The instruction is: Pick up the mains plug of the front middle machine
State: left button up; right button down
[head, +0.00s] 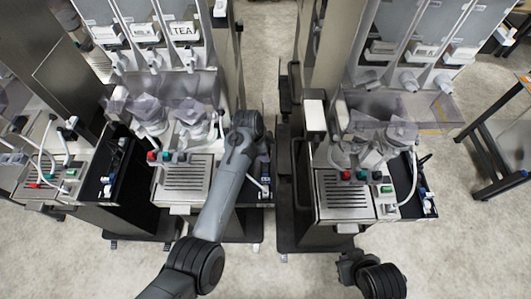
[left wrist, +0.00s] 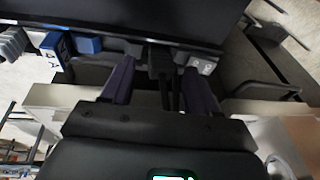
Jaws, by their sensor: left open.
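The middle machine (head: 185,178) has a metal drip grate and coloured buttons, left of centre in the head view. My left arm reaches across its right side. In the left wrist view my left gripper (left wrist: 160,62) is open, with dark fingers pointing to a black shelf edge. A small black block with dark strips (left wrist: 163,68) shows between the fingers; I cannot tell whether it is the mains plug or whether the fingers touch it. In the head view the left fingertips are hidden. My right gripper (head: 352,266) is at the bottom right, its jaws unclear.
A black side tray (head: 262,194) with a white cable lies right of the middle machine. Blue blocks (left wrist: 86,43) and a white block (left wrist: 203,65) flank the left fingers. Another machine (head: 342,195) stands to the right. Bare floor (head: 470,245) lies at the lower right.

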pick_arm(q)
jog(key=shift+c, duration=0.4)
grip_shut()
notch_tip(320, 180, up, 10)
dwell(0.7)
jog(key=shift+r+p, duration=0.4)
jog(key=shift+p, duration=0.4)
jog(key=shift+s+r+p, duration=0.1)
jog(key=shift+r+p, duration=0.4)
jog(key=shift+p, duration=0.25)
